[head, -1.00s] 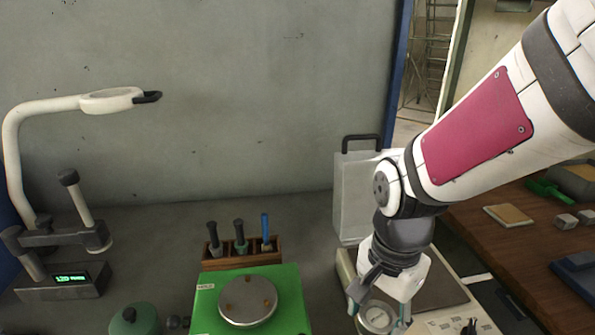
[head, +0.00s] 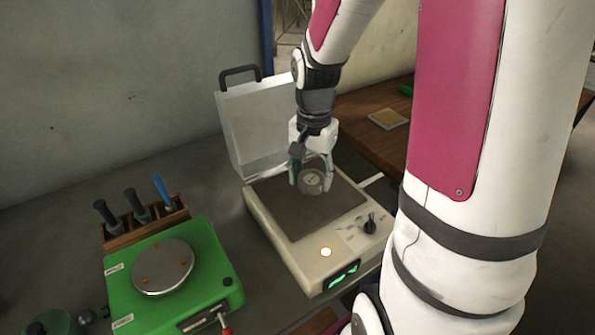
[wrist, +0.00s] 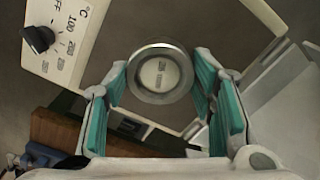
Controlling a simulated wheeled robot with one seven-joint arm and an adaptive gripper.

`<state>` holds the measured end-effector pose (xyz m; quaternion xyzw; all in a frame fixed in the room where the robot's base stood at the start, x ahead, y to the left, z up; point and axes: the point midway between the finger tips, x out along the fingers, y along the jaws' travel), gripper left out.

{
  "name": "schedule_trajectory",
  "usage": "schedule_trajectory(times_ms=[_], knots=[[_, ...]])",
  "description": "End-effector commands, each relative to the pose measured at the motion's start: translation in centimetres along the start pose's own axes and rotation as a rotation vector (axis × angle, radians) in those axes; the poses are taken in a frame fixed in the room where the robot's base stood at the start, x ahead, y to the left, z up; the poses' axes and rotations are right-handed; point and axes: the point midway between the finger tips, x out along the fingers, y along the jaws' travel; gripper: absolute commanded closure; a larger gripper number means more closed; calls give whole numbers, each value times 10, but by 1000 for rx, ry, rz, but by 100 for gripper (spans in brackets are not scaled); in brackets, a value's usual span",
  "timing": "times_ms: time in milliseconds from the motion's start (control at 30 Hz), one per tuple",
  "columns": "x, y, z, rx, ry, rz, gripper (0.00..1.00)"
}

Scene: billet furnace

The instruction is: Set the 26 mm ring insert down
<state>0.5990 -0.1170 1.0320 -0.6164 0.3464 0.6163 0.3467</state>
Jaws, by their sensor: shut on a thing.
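The ring insert (head: 313,183) is a round grey metal piece with a pale marked centre, and its lettering is too small to read surely. It also shows between the teal finger pads in the wrist view (wrist: 160,72). My gripper (head: 310,179) is shut on it, with one finger on each side. It holds the insert over the dark plate (head: 276,212) of a cream hotplate unit (head: 290,258). I cannot tell whether the insert touches the plate.
The unit's lid (head: 250,125) stands open behind the plate. A black knob (head: 370,224) and green display (head: 343,275) are on its front. A green device (head: 205,285) with a round metal plate and a wooden tool rack (head: 146,221) stand to the left.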

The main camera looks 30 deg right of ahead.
Motion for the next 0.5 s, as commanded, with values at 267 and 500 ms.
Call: schedule_trajectory(times_ms=[267,500], knots=[[18,1,-7,-1,-3,2,98],[36,0,-7,0,0,0,98]])
